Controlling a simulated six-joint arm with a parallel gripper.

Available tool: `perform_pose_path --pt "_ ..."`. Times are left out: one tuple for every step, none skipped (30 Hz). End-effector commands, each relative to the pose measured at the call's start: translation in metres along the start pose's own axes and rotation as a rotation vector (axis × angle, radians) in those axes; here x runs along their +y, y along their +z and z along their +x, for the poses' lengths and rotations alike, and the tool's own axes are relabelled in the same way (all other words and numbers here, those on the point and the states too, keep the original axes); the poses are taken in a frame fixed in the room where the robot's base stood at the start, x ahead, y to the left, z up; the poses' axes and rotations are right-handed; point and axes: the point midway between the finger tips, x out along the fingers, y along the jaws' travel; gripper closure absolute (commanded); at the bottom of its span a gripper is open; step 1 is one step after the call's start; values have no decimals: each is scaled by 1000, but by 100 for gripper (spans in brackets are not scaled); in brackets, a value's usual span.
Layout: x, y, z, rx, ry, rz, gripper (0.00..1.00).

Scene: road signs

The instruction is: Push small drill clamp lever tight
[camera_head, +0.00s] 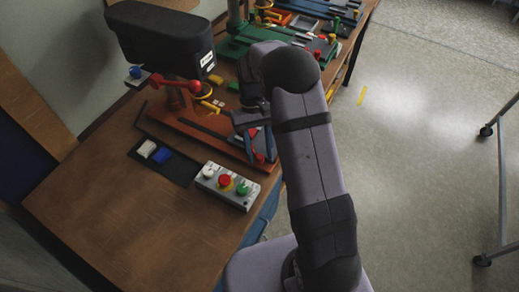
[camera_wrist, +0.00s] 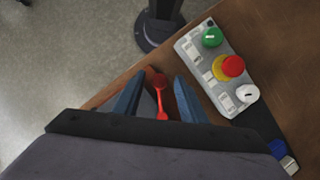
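A small red lever (camera_wrist: 161,97) with a ball end shows in the wrist view, between the two blue fingers of my gripper (camera_wrist: 159,78). The fingers are apart, with gaps visible beside the lever. In the head view my gripper (camera_head: 261,158) points down at the front end of the drill's red-brown base (camera_head: 205,125), and the red lever (camera_head: 258,158) shows between its fingers. The small drill (camera_head: 160,40) has a large black housing above this base. My arm hides part of the base and clamp.
A grey button box (camera_head: 227,187) with white, red and green buttons stands just in front of the base; it also shows in the wrist view (camera_wrist: 217,68). A black tray (camera_head: 182,174) with white and blue blocks lies left of it. A green machine (camera_head: 240,48) stands behind.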

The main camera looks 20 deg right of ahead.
Motion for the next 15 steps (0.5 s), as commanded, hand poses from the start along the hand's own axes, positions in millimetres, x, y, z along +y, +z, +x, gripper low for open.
perform_pose_path --pt "0 0 0 0 0 0 62" --pt "0 0 0 0 0 0 62" --pt "0 0 0 0 0 0 65" --pt "0 0 0 0 0 0 72" --pt "0 0 0 0 0 0 79" --pt "0 0 0 0 0 0 88" --pt "0 0 0 0 0 0 96" --pt "0 0 0 0 0 0 100" --pt "0 0 0 0 0 0 100" --pt "0 0 0 0 0 0 100" --pt "0 0 0 0 0 0 100" --pt "0 0 0 0 0 0 100" --pt "0 0 0 0 0 -1 100" --pt "0 0 0 0 1 -3 100" --pt "0 0 0 0 2 -6 100"
